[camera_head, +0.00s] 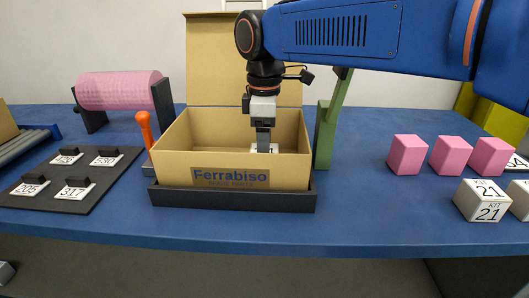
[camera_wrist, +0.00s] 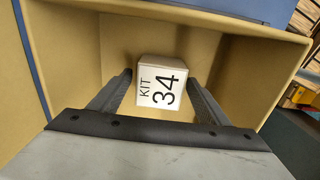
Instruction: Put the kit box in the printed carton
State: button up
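The printed carton (camera_head: 230,178), tan with "Ferrabiso" on its front, stands open with its lid raised at the back. My gripper (camera_head: 263,148) reaches down into it from above. The white kit box (camera_wrist: 162,86), marked "KIT 34", is inside the carton, between the two fingers of my gripper (camera_wrist: 161,82) in the wrist view. In the head view only a strip of the kit box top (camera_head: 274,148) shows; the front wall and gripper hide the rest.
The carton sits in a dark tray (camera_head: 230,199). An orange-handled lever (camera_head: 145,127) stands left of it, a green post (camera_head: 326,130) right. A pink roll (camera_head: 118,90) and a dark numbered board (camera_head: 72,178) lie left. Pink blocks (camera_head: 450,155) and white kit boxes (camera_head: 482,200) stand right.

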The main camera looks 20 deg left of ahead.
notch_tip(320, 180, up, 12)
jog(key=shift+r, duration=0.15)
dwell(0.6)
